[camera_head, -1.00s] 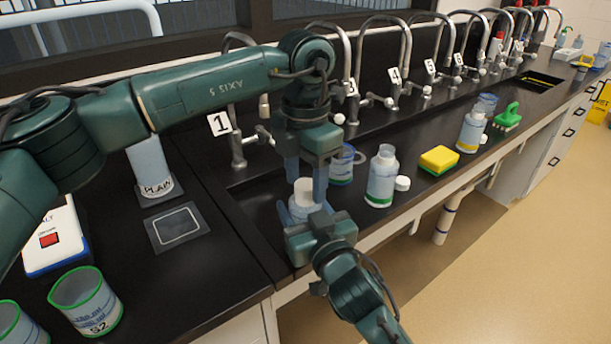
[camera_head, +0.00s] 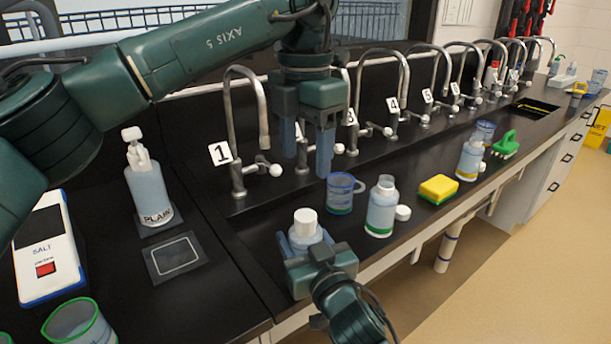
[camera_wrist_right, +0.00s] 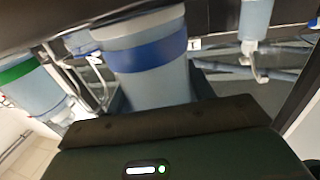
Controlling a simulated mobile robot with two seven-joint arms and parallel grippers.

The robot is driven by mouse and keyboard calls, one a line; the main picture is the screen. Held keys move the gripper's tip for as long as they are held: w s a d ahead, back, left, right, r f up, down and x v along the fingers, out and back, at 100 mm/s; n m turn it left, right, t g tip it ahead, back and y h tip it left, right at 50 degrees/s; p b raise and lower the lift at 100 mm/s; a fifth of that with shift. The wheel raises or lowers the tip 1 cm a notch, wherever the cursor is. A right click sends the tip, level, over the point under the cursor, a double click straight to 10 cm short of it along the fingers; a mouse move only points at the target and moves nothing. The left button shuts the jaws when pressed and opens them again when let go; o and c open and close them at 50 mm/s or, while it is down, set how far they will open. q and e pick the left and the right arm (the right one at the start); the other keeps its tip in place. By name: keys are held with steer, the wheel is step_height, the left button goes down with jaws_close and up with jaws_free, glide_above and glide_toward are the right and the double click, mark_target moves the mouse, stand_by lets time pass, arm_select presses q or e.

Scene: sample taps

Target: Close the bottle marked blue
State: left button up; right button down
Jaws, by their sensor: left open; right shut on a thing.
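The bottle marked blue (camera_head: 304,236) stands at the front of the black counter, with a white cap (camera_head: 306,220) on its mouth. How tightly the cap sits cannot be told. In the right wrist view the bottle's blue band (camera_wrist_right: 150,54) shows close up. My right gripper (camera_head: 308,248) is shut around the bottle's body from the front. My left gripper (camera_head: 306,152) is open and empty, pointing down above the cap and clear of it.
An open green-banded bottle (camera_head: 382,208) stands to the right with a loose white cap (camera_head: 403,213) beside it. A blue-rimmed beaker (camera_head: 340,196) is behind. A yellow sponge (camera_head: 438,188) lies farther right. Tap 1 (camera_head: 240,165) and the plain pump bottle (camera_head: 148,188) are left.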

arm_select(q)
steer(key=shift+r, duration=0.6)
arm_select(e)
steer(key=shift+c, duration=2.4)
jaws_free()
arm_select(q)
steer(key=shift+f+b, duration=0.5)
arm_select(e)
steer(key=v, duration=1.3)
